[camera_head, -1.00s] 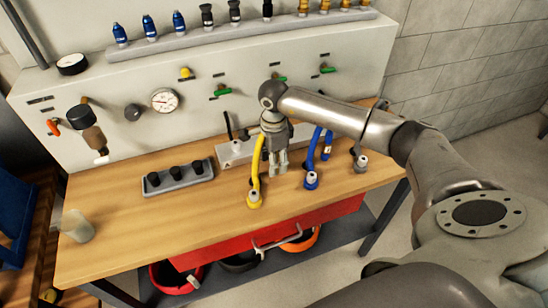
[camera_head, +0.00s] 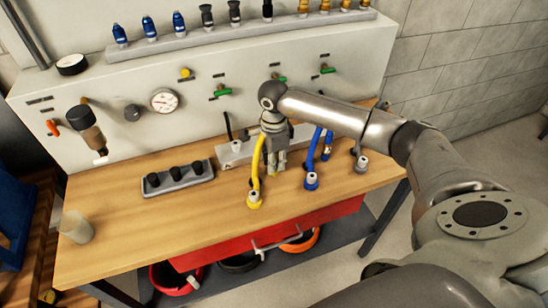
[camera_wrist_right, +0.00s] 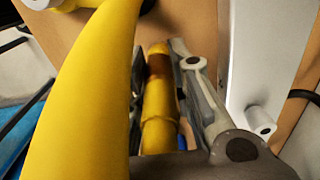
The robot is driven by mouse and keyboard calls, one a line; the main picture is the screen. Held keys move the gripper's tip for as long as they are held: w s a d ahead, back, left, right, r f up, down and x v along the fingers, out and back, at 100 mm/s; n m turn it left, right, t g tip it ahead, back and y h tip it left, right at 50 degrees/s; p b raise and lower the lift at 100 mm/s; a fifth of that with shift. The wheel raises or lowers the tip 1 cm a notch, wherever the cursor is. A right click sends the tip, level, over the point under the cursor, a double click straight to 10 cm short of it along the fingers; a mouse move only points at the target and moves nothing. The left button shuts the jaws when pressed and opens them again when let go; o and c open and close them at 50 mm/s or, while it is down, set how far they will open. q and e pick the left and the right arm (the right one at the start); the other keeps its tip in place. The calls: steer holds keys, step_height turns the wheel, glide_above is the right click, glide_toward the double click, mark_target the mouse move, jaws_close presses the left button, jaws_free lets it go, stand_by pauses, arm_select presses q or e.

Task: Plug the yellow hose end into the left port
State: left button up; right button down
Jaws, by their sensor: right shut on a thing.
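The yellow hose (camera_head: 257,170) arches beside my right gripper and ends at a fitting with a pale top (camera_head: 254,199) on the table. My right gripper (camera_head: 275,168) points down just right of that hose, its fingers close together. In the right wrist view, the yellow hose end (camera_wrist_right: 157,115), with a brownish band, lies between the fingers (camera_wrist_right: 163,85), which are shut on it. The hose also crosses the left of that view (camera_wrist_right: 85,90). A pale block (camera_head: 232,153) stands behind the gripper, partly hidden; I cannot make out the left port. My left gripper is out of view.
A blue hose (camera_head: 312,160) and a grey fitting (camera_head: 361,163) stand to the right. A grey tray with black knobs (camera_head: 180,178) and a cup (camera_head: 76,227) are to the left. The wooden table (camera_head: 150,225) is clear in front. The valve panel (camera_head: 130,85) rises behind.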

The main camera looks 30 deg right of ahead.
steer(key=shift+w+r, duration=0.1)
steer(key=shift+r, duration=0.3)
steer(key=shift+r+p, duration=0.45)
steer(key=shift+r, duration=0.2)
steer(key=shift+r+p, duration=1.05)
steer(key=shift+r, duration=0.9)
steer(key=shift+a, duration=0.1)
